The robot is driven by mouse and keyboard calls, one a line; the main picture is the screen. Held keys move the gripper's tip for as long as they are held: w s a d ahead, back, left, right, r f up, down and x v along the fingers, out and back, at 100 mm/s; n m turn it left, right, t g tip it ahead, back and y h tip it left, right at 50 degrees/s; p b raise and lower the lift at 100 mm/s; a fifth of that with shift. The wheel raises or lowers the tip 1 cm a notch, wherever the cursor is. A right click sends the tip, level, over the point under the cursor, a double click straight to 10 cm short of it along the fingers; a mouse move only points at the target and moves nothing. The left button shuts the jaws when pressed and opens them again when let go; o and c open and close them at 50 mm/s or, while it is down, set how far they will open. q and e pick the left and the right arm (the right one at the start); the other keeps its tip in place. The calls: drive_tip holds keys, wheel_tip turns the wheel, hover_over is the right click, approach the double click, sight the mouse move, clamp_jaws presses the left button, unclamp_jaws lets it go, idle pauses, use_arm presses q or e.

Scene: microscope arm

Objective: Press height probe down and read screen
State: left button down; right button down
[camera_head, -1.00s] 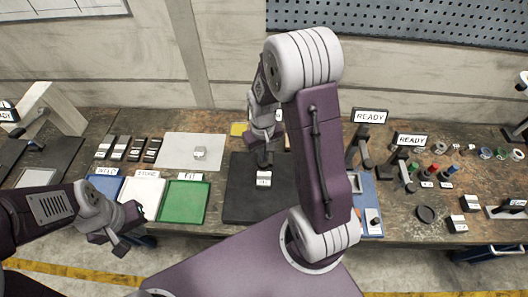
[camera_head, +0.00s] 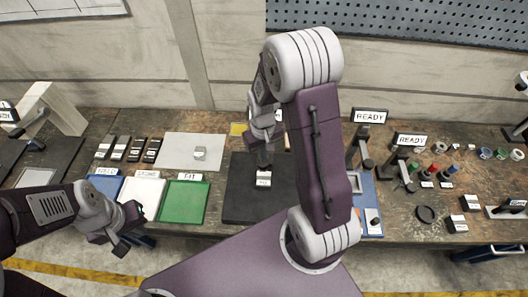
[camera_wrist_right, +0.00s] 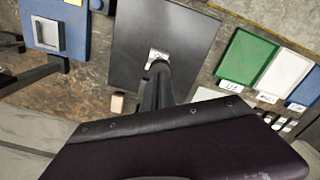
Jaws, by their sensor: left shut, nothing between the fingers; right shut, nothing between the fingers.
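A small dark block with a white label (camera_head: 264,180) sits on the black mat (camera_head: 240,205); it also shows in the right wrist view (camera_wrist_right: 157,57). My right gripper (camera_head: 264,160) is shut and empty, pointing down just above or at this block; contact cannot be told. Its fingers show in the right wrist view (camera_wrist_right: 159,72). A screen reading READY (camera_head: 370,116) stands on a dark post beside a blue base (camera_head: 373,200). A second READY screen (camera_head: 410,140) stands to its right. Which one belongs to the height probe is unclear. My left gripper (camera_head: 124,236) is shut and empty near the table's front edge.
Blue, white and green trays (camera_head: 183,203) lie left of the mat. A grey plate (camera_head: 192,150) with a small block lies behind them. Several coloured pieces and labelled blocks (camera_head: 457,223) stand at the right. My right arm hides part of the table's middle.

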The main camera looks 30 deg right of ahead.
sight(263, 166)
drive_tip(key=shift+f+b, duration=2.9)
drive_tip(key=shift+f, duration=0.9)
drive_tip(key=shift+s+r, duration=0.1)
drive_tip(key=shift+r, duration=0.05)
wheel_tip(263, 166, up, 8)
drive_tip(key=p, duration=0.7)
wheel_tip(263, 166, up, 9)
drive_tip(key=b, duration=0.1)
drive_tip(key=shift+b, duration=0.4)
